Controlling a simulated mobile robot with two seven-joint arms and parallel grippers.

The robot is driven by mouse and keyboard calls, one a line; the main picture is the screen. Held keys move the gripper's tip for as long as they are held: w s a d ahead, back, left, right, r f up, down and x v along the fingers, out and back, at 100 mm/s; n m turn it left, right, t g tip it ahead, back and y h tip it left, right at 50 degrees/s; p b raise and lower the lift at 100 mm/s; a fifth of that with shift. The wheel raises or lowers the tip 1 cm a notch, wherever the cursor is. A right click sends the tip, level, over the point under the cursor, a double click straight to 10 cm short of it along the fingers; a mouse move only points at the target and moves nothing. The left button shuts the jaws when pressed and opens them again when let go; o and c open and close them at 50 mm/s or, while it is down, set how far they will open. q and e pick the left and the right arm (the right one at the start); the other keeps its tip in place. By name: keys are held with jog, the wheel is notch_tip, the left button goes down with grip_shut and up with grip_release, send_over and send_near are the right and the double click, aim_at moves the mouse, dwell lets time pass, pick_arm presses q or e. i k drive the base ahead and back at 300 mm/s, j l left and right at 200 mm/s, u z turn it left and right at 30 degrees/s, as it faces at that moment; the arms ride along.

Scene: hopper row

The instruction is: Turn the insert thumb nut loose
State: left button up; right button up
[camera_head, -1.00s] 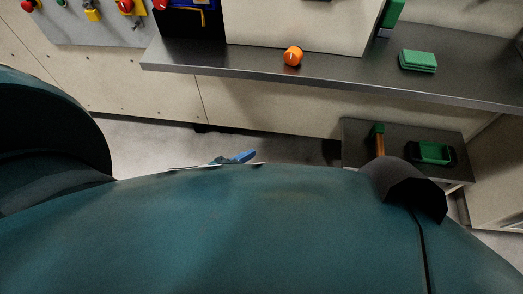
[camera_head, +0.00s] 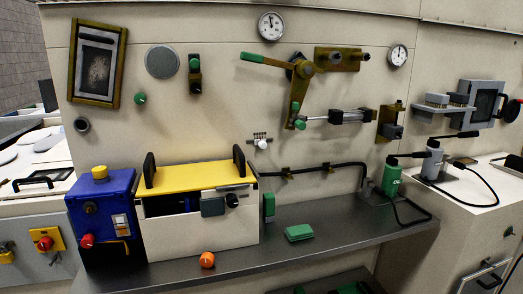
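No part is plainly recognisable as the insert thumb nut. A small black knob (camera_head: 232,200) sits beside a grey block (camera_head: 213,206) on the front of the white box (camera_head: 190,240) with the yellow lid (camera_head: 197,177). The lid has two black handles. An orange knob-like piece (camera_head: 207,260) with a pale mark stands on the grey bench, in front of the box. A small white knob (camera_head: 262,144) is on the wall above the bench. Neither gripper shows in the head view.
A blue control box (camera_head: 102,222) with a yellow top button stands left of the white box. A green block (camera_head: 299,233) and a green bottle (camera_head: 391,175) are on the grey bench (camera_head: 340,235). A lever linkage (camera_head: 299,85) and gauges are on the wall above.

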aim_at(139, 98)
jog(key=u, duration=0.25)
jog(key=l+u, duration=0.2)
jog(key=u, duration=0.2)
jog(key=i+l+u, duration=0.1)
jog(key=u, duration=0.3)
jog(key=l+u, duration=0.6)
jog(key=l, duration=0.25)
jog(key=k+l+u, duration=0.25)
jog(key=l, duration=0.7)
jog(key=k+l+u, duration=0.1)
jog(key=l, duration=0.45)
jog(key=k+l, duration=0.1)
jog(key=l, duration=0.4)
jog(key=i+j+u, duration=0.1)
jog(key=u, duration=1.15)
jog(key=i, duration=3.1)
jog(key=j+u, duration=0.05)
jog(key=j, duration=0.05)
